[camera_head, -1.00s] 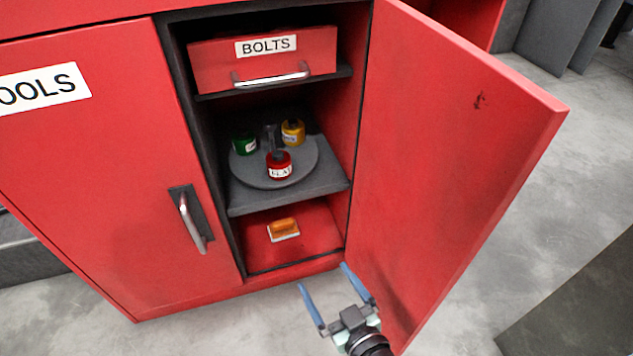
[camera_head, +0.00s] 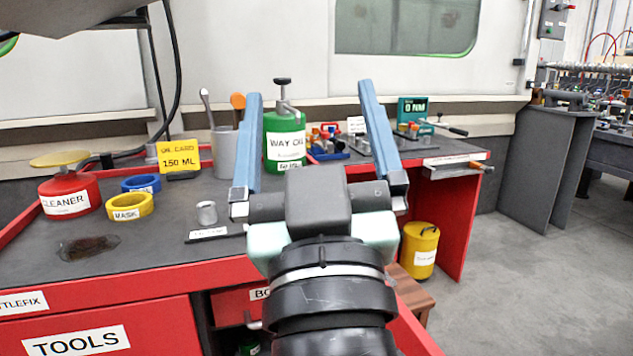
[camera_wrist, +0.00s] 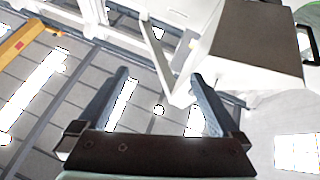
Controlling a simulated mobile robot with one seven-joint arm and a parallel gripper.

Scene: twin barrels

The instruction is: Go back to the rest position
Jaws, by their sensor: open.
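My gripper (camera_head: 312,130) is in the middle of the head view, raised in front of the workbench. Its two blue fingers stand upright and wide apart, with nothing between them. It covers part of the bench behind it. In the wrist view my gripper (camera_wrist: 160,95) is also open and empty, and it faces the ceiling. The red cabinet's left door, labelled TOOLS (camera_head: 110,330), shows at the lower left. Part of the BOLTS drawer (camera_head: 235,305) shows below the bench top.
The bench holds a green WAY OIL can (camera_head: 284,150), a red CLEANER can (camera_head: 70,196), a yellow card (camera_head: 178,158), tape rolls (camera_head: 130,207) and a grey cup (camera_head: 224,155). Floor at the right is clear (camera_head: 520,290).

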